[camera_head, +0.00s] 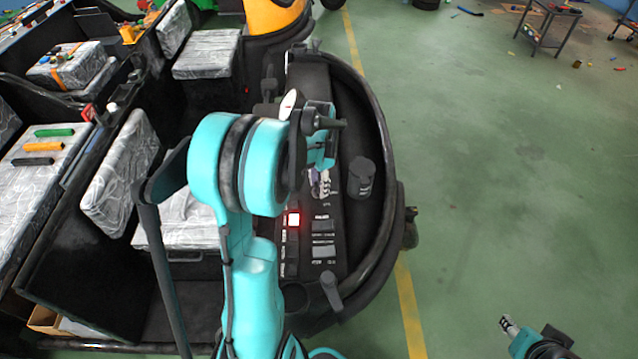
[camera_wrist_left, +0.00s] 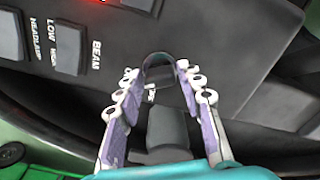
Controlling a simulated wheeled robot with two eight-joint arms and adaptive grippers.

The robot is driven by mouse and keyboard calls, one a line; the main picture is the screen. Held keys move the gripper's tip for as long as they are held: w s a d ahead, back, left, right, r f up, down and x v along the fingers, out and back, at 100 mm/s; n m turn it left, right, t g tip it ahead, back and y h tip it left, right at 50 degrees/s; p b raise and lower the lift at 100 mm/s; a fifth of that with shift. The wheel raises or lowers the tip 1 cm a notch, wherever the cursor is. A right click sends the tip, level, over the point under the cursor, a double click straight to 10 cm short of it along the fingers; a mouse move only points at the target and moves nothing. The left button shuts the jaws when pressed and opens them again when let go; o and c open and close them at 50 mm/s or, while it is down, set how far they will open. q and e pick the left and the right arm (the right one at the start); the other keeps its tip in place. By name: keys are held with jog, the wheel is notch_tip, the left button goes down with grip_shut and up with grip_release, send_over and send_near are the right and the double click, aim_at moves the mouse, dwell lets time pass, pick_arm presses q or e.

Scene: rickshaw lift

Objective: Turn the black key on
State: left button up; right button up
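My left gripper (camera_head: 322,183) is over the dark dashboard panel, above the lit red switch. In the left wrist view its purple and white fingers (camera_wrist_left: 158,70) stand apart, with a gap between the tips. A dark rounded shape (camera_wrist_left: 158,61) shows between the fingertips. It may be the black key, but I cannot tell for sure, nor whether the fingers touch it. In the head view no key can be made out; my left arm and gripper cover part of the panel. My right gripper (camera_head: 510,327) is at the lower right over the floor, far from the panel, small and partly cut off.
A red lit switch (camera_head: 293,219) and dark rocker switches (camera_head: 322,226) line the panel. A beam switch (camera_wrist_left: 70,48) shows in the left wrist view. A black cylinder (camera_head: 361,180) stands right of the gripper, and a black lever (camera_head: 331,288) below. The green floor (camera_head: 500,190) is mostly clear.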

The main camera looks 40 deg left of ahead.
pick_arm(q)
jog(key=shift+o, duration=0.3)
notch_tip(320, 180, up, 12)
dwell(0.4)
dwell(0.5)
